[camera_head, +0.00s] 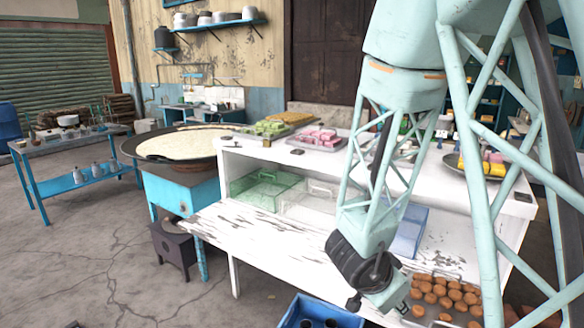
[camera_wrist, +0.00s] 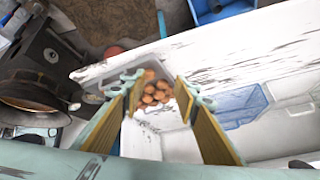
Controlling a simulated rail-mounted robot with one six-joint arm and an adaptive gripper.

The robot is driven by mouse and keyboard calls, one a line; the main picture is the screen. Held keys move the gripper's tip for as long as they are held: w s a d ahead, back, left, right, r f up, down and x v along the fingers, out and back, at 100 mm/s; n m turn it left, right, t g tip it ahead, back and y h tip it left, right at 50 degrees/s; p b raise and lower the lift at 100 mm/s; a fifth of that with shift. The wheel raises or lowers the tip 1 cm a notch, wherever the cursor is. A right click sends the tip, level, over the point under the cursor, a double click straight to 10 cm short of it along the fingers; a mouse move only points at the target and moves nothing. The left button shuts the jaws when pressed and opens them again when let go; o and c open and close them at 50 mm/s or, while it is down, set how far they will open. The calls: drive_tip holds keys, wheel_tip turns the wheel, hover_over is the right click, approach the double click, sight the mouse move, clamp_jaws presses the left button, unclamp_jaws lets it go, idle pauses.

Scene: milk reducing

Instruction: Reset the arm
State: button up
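My gripper (camera_wrist: 160,92) shows in the wrist view with its two yellow-faced fingers spread apart and nothing between them. Beyond the fingertips is a tray (camera_wrist: 98,74) of round brown items (camera_wrist: 155,88), lower down on the white surface. In the head view my pale green arm hangs down in front of the white counter, bent so its dark wrist joint is low near the counter's front shelf. The fingers cannot be made out there. The same brown items (camera_head: 446,296) show to the right of my wrist, partly hidden by my arm.
The white counter (camera_head: 245,222) holds a green clear bin (camera_head: 265,188) and a blue bin (camera_head: 408,232). Trays of green and pink blocks (camera_head: 318,137) stand on its top. A large round pan (camera_head: 180,145) stands left. A blue crate (camera_head: 318,312) is on the floor in front.

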drive_tip(key=s+a+r+n+t+y, duration=0.1)
drive_tip(key=s+a+r+n+y, duration=0.25)
drive_tip(key=a+r, duration=0.5)
drive_tip(key=s+a+r+n+y, duration=0.35)
drive_tip(key=a+r, duration=0.25)
drive_tip(key=r, duration=0.5)
drive_tip(key=s+d+r+n, duration=0.1)
drive_tip(key=s+d+r, duration=0.1)
drive_tip(key=s, duration=0.6)
drive_tip(key=s+d+r+n+g+h, duration=0.1)
drive_tip(key=s+d, duration=0.3)
drive_tip(key=s, duration=0.5)
drive_tip(key=s+d+r+n+g, duration=0.1)
drive_tip(key=s+d+r+n, duration=0.2)
drive_tip(key=s, duration=0.6)
drive_tip(key=shift+d+r, duration=0.25)
drive_tip(key=shift+r, duration=0.35)
drive_tip(key=shift+w, duration=0.1)
